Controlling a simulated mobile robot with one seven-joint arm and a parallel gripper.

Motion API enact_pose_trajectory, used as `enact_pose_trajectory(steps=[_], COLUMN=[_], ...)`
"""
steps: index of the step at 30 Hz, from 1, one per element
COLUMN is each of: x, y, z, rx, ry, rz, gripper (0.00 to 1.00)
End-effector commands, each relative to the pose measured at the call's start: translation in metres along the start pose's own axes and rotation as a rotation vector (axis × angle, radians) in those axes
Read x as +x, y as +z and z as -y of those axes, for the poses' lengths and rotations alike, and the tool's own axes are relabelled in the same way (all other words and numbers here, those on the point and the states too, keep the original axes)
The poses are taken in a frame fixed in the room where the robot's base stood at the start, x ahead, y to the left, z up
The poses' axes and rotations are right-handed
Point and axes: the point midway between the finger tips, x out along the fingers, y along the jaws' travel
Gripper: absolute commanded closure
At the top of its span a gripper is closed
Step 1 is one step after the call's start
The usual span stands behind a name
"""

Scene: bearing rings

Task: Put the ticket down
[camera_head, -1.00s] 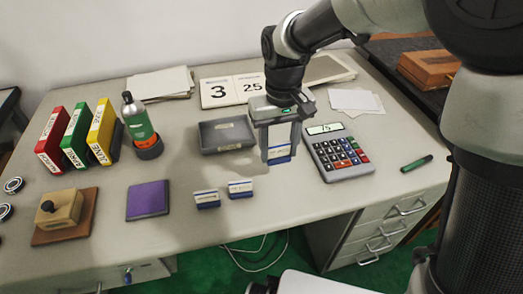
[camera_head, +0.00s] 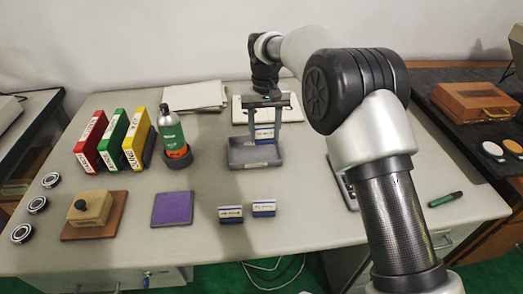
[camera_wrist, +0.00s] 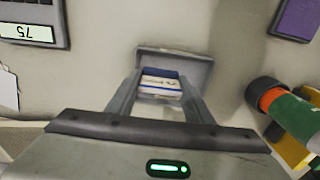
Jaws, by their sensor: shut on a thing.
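My gripper (camera_head: 264,138) is shut on a ticket (camera_head: 265,134), a small white block with a blue edge. It holds the ticket upright over the back part of the grey tray (camera_head: 256,165). I cannot tell how high above the tray floor the ticket is. In the wrist view the ticket (camera_wrist: 161,84) sits between the two fingers, with the tray (camera_wrist: 183,58) beyond it.
A green bottle (camera_head: 172,135) and yellow, green and red binders (camera_head: 88,145) stand left of the tray. A purple pad (camera_head: 172,208) lies nearer the front. The calculator (camera_wrist: 32,30) is partly hidden by my arm in the head view. A green marker (camera_head: 445,199) lies at the right.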

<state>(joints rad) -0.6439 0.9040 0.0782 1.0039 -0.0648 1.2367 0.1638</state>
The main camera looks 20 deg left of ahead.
Motion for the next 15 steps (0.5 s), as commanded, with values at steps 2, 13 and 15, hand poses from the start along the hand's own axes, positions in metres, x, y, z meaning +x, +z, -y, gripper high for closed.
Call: enact_pose_trajectory(steps=[2,13,15], x=[0.015,0.064,0.068], y=[0.0,0.0,0.0], z=[0.0,0.0,0.0], rx=[0.0,0.0,0.0], ry=[0.0,0.0,0.0], rz=[0.001,0.001,-0.001], gripper=[0.77,0.77,0.77])
